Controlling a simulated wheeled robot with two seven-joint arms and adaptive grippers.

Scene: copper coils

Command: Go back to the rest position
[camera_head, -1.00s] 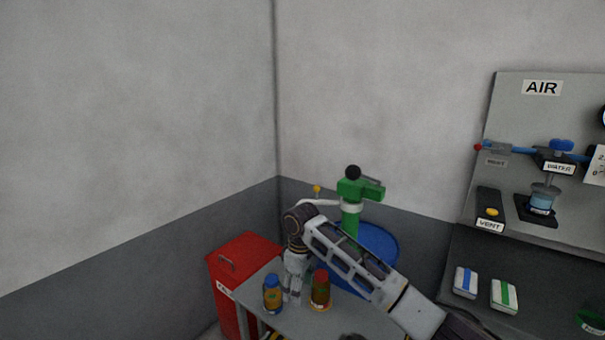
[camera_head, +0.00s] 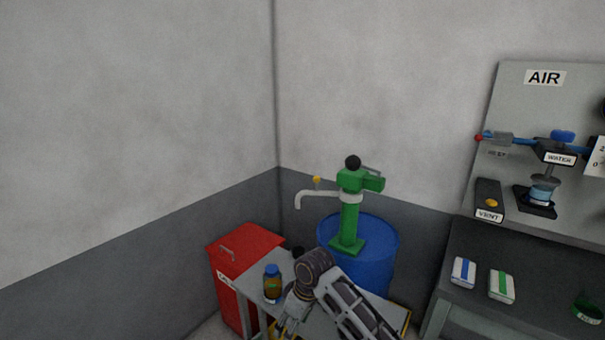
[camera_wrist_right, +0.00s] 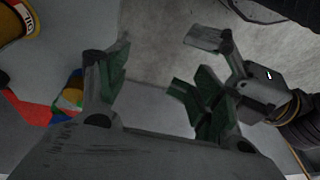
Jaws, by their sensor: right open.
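My right arm comes in from the lower right of the head view, over the small grey table (camera_head: 246,284). My right gripper (camera_head: 284,328) points down near the table's front edge. A brown bottle with a blue cap (camera_head: 272,287) stands upright on the table, just left of the gripper. The red-capped bottle does not show in the head view now; my arm covers that area.
A red bin (camera_head: 240,248) stands left of the table. A blue drum (camera_head: 375,262) with a green hand pump (camera_head: 350,222) stands behind. A dark bench with a blue-striped box (camera_head: 463,271) and a green-striped box (camera_head: 501,287) is at right. A small black object (camera_head: 298,253) stands at the table's back.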

